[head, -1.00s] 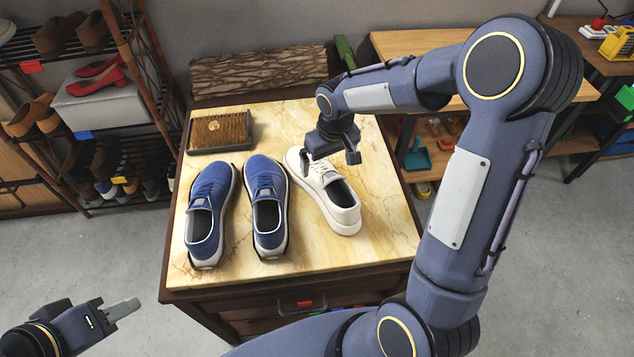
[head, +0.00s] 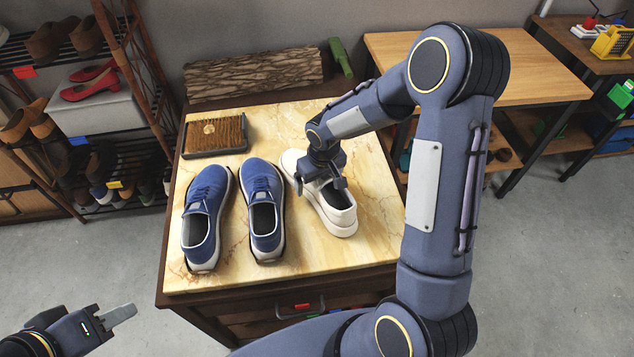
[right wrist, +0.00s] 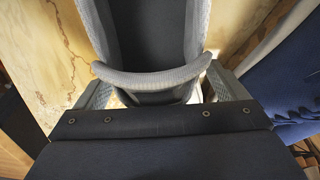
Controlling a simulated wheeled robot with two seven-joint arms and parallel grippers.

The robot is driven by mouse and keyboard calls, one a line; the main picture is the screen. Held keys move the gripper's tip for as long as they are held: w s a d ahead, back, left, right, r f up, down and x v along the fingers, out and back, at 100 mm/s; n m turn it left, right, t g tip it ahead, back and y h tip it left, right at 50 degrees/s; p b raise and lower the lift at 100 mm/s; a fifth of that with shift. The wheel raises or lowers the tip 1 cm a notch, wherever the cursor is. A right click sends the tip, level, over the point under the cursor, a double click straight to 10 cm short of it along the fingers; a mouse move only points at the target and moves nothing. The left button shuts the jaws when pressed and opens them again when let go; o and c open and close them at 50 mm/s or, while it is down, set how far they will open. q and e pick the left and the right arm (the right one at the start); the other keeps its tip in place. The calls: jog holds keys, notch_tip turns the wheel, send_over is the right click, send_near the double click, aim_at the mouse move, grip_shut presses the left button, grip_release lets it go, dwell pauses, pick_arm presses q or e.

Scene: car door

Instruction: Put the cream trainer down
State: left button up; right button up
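The cream trainer (head: 340,218) rests on the marble-patterned table top (head: 300,262), right of two blue trainers, with its toe towards the back. My right gripper (head: 321,184) is low over its middle, fingers on either side. In the right wrist view, the grey tongue and dark opening of the trainer (right wrist: 150,78) lie between the widely spread fingers (right wrist: 160,92). Slim light gaps show beside the tongue, so the gripper looks open; contact lower down is hidden. My left gripper (head: 118,316) is at the lower left, away from the table; its opening is unclear.
The blue trainers (head: 207,217) (head: 264,208) stand close on the left. A brush (head: 214,133) lies at the back left. A bark-textured log (head: 255,73) and green bottle (head: 341,58) are behind. A shoe rack (head: 110,120) stands left, a wooden bench (head: 530,85) right.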

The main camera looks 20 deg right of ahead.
jog(key=c, duration=0.9)
jog(key=shift+r, duration=0.1)
jog(key=shift+r, duration=0.1)
